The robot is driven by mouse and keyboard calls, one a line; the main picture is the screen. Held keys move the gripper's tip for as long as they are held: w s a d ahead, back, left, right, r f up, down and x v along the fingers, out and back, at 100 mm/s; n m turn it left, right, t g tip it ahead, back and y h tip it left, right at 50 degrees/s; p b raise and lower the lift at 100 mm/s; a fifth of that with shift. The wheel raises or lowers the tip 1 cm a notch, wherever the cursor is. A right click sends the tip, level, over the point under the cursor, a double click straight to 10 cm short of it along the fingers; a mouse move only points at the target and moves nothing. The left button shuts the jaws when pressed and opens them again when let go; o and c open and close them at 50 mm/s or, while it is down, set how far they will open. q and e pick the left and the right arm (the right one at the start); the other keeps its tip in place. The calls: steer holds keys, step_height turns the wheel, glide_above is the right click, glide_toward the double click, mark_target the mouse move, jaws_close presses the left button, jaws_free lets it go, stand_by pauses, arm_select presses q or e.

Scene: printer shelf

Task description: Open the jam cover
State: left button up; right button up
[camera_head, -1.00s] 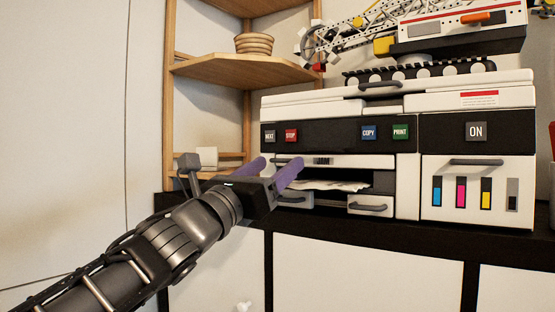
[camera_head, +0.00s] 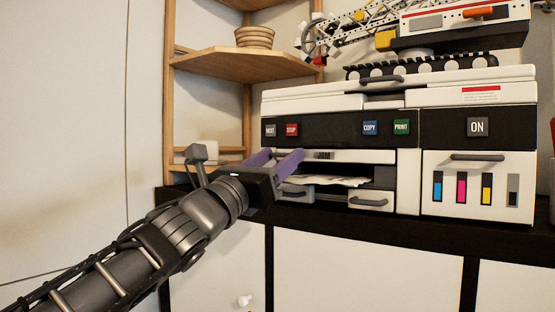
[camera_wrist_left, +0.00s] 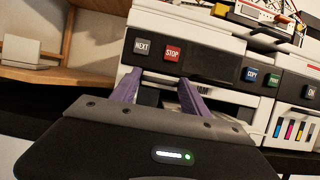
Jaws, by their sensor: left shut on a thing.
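The jam cover (camera_head: 352,156) is the narrow white panel with a dark label under the printer's black button strip. It looks closed. My left gripper (camera_head: 276,158), with two purple fingers, is at the cover's left end. In the left wrist view the fingers (camera_wrist_left: 160,88) are on either side of a dark handle, and the gripper is shut on it. The right finger hides part of the cover, and only part of its label (camera_wrist_left: 202,90) shows beside that finger. My right gripper is not in view.
Paper (camera_head: 330,180) sticks out of the slot below the cover, above small drawers with handles (camera_head: 371,201). NEXT and STOP buttons (camera_head: 291,130) are just above my fingers. A wooden shelf (camera_head: 245,63) stands on the left. A toy crane (camera_head: 420,70) sits on the printer.

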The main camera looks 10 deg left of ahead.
arm_select(q)
steer(key=shift+d, duration=0.1)
jaws_close()
steer(key=s, duration=0.1)
steer(key=s+a, duration=0.1)
steer(key=shift+s, duration=0.35)
steer(key=o, duration=1)
jaws_free()
steer(key=shift+d, duration=0.1)
steer(key=shift+o, duration=0.2)
